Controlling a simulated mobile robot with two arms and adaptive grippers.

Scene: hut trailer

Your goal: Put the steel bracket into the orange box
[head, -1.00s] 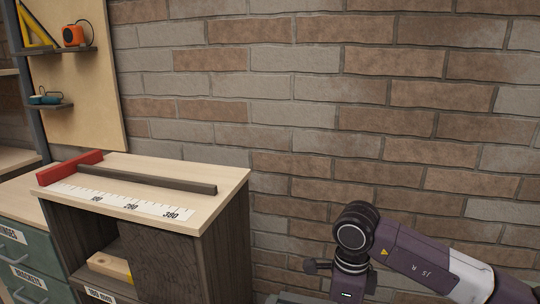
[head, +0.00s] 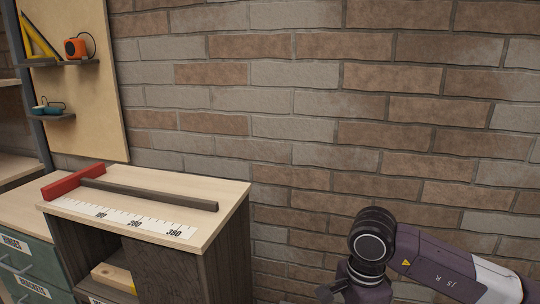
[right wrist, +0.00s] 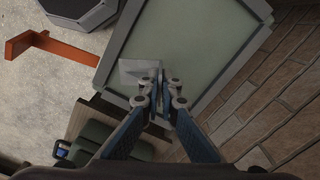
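My right gripper (right wrist: 160,92) shows in the right wrist view, with its fingertips close together. A flat light-grey metal piece (right wrist: 138,72), which looks like the steel bracket, extends from between the fingertips, and they appear to pinch its upright part. It is over a pale green surface with a grey rim (right wrist: 178,42). In the head view my right arm's wrist is at the bottom right, and the fingertips are cut off by the lower edge. My left gripper is out of view. No orange box can be made out for certain.
An orange-red bar (right wrist: 50,46) stands at upper left in the wrist view, near a dark grey object (right wrist: 78,10). In the head view a cabinet (head: 225,190) carries a stop fence (head: 150,195) and scale. A brick wall (head: 330,110) is behind.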

